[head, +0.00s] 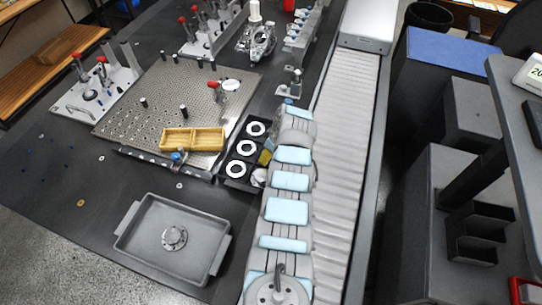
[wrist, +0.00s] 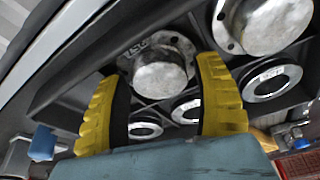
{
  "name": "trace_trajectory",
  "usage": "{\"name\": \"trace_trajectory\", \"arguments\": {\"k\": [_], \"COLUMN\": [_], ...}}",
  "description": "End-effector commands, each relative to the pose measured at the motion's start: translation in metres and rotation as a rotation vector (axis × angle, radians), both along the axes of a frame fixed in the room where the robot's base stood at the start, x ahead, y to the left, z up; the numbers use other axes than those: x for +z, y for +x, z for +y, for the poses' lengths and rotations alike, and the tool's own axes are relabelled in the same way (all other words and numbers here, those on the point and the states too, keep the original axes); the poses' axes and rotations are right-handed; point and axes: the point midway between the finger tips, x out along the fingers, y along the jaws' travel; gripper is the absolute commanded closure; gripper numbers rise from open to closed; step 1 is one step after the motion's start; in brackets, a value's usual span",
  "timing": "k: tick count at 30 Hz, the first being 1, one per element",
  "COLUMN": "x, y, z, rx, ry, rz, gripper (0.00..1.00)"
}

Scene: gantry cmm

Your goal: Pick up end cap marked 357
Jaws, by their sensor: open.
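In the wrist view, my gripper (wrist: 160,68) is open, with one yellow ribbed finger on each side of a metal end cap (wrist: 160,76). This cap has a round raised boss and a flange with dark marking at its upper left; the marking is slanted and I cannot read it for certain. Whether the fingers touch the cap is unclear. A second end cap (wrist: 262,22) of similar shape sits at the upper right. In the head view, a yellow finger (head: 265,157) shows beside the black rack (head: 229,183); my arm hides the rack's right side.
The rack also holds several ring-shaped parts, such as a white-faced ring (head: 245,148). A grey tray (head: 134,232) with a flanged metal part (head: 174,237) stands front left. A perforated plate (head: 150,120) carries a wooden box (head: 193,140). A roller conveyor (head: 345,150) runs on the right.

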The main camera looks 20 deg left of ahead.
Motion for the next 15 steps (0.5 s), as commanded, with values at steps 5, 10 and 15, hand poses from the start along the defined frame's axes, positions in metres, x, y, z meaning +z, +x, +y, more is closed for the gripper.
{"name": "trace_trajectory", "arguments": {"k": [5, 10, 15], "x": [0.0003, 0.0000, -0.0001], "y": [0.0000, -0.0002, -0.0004], "z": [-0.0002, -0.0003, -0.0003], "rx": [-0.001, -0.001, -0.001], "ry": [0.000, 0.000, 0.000], "rz": [0.000, 0.001, 0.001], "gripper": [0.56, 0.90, 0.91]}}
